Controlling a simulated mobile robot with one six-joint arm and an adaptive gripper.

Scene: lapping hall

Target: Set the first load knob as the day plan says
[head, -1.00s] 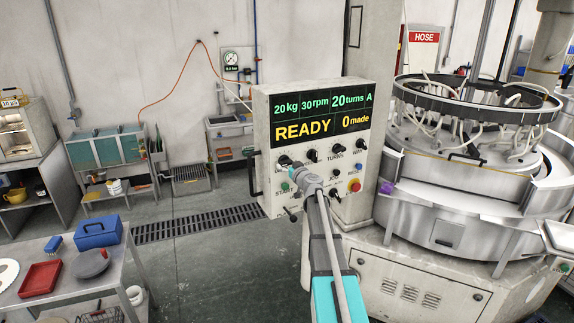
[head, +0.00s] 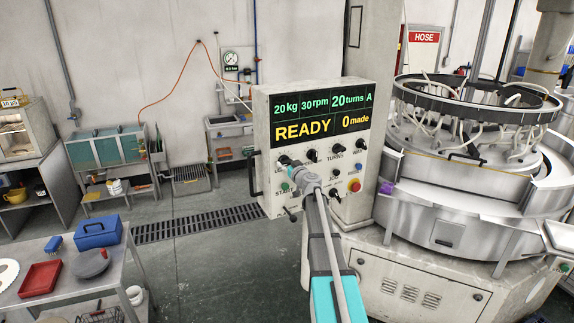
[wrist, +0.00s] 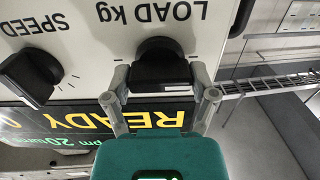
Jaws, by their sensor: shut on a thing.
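The panel display (head: 320,117) reads 20 kg, 30 rpm, 20 turns A, READY and 0 made. No day plan is readable in these views.
The black speed knob (wrist: 30,76) is close beside the load knob. A red button (head: 354,185) and small switches sit lower on the panel. The lapping machine (head: 465,190) stands to the right. A table (head: 135,265) with a red tray (head: 40,278) is at left.

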